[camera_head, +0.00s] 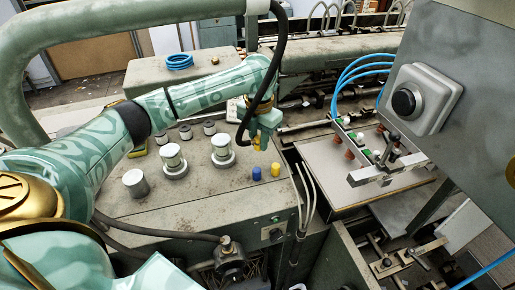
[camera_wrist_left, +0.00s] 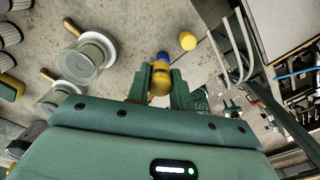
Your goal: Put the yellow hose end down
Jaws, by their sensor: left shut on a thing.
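The yellow hose end (camera_wrist_left: 160,79) sits between the two fingers of my left gripper (camera_wrist_left: 160,90) in the left wrist view. My left gripper (camera_head: 262,128) is shut on it, above the grey machine top (camera_head: 215,204) in the head view. The fingers hide most of the hose end there. A small blue cap (camera_head: 257,173) and a yellow cap (camera_head: 275,169) stand on the machine top just in front of the gripper. The blue cap (camera_wrist_left: 162,56) shows just beyond the hose end in the wrist view, with the yellow cap (camera_wrist_left: 188,41) to its right. My right gripper is out of view.
Several metal cylinders, including one on a round base (camera_head: 222,150), stand left of the gripper. A blue hose coil (camera_head: 179,61) lies on a box behind. A grey control box with a black knob (camera_head: 407,101) hangs at the right. Bare machine top lies in front of the cylinders.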

